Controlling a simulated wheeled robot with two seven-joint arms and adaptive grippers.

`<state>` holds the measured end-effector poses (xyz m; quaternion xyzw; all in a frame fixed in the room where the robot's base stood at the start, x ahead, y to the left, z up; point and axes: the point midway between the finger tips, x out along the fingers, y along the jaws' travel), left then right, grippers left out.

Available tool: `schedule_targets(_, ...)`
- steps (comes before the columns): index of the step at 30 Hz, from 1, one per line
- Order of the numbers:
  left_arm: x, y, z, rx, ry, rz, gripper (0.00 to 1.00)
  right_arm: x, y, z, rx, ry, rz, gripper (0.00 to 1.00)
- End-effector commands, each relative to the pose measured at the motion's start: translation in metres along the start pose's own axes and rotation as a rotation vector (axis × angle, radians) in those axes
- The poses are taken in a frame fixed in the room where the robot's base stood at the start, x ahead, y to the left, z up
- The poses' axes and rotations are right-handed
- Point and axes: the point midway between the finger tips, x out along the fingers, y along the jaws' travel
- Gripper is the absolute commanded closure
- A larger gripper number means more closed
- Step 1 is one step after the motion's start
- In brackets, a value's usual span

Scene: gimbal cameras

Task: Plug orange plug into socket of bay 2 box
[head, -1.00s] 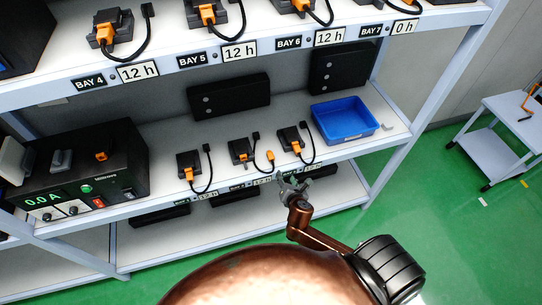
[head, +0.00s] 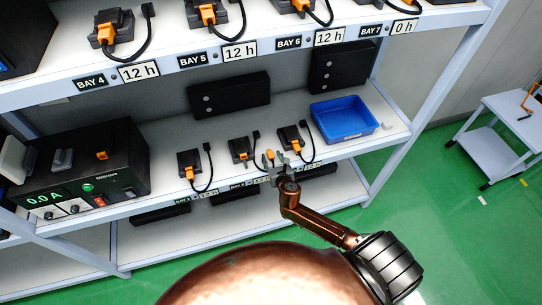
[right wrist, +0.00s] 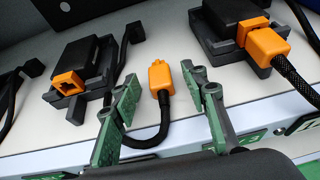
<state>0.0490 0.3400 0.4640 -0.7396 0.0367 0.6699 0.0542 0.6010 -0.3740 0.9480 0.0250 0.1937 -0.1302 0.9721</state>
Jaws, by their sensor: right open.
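The orange plug (right wrist: 160,80) lies loose on the shelf, its black cable curving toward me in the right wrist view. It also shows in the head view (head: 269,155). Left of it, the middle black box (head: 240,149) has an empty orange socket (right wrist: 70,84); I cannot read its bay label, so I cannot confirm it is bay 2. My right gripper (head: 277,165) is at the shelf's front edge, by the plug. In the right wrist view its open fingers (right wrist: 165,86) stand either side of the plug's line, apart from it. My left gripper is not in view.
The box to the right (right wrist: 235,27) has an orange plug seated in it, with a braided cable. Another plugged box (head: 189,162) stands to the left. A blue bin (head: 344,120) is at the shelf's right end. A power unit (head: 75,170) fills the left end.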

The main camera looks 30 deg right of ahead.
Motion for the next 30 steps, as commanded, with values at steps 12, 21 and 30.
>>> schedule_targets(12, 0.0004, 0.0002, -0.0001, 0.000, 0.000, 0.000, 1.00, 0.0051, 0.0002, -0.0006, 0.001, 0.001, 0.001, 0.68)
schedule_targets(21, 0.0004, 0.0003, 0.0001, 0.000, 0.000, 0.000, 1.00, 0.0049, 0.0000, -0.0006, 0.001, 0.001, 0.000, 0.88)
schedule_targets(30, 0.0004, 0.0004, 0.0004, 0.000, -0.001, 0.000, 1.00, 0.0049, 0.0002, -0.0003, 0.001, 0.000, 0.001, 1.00)
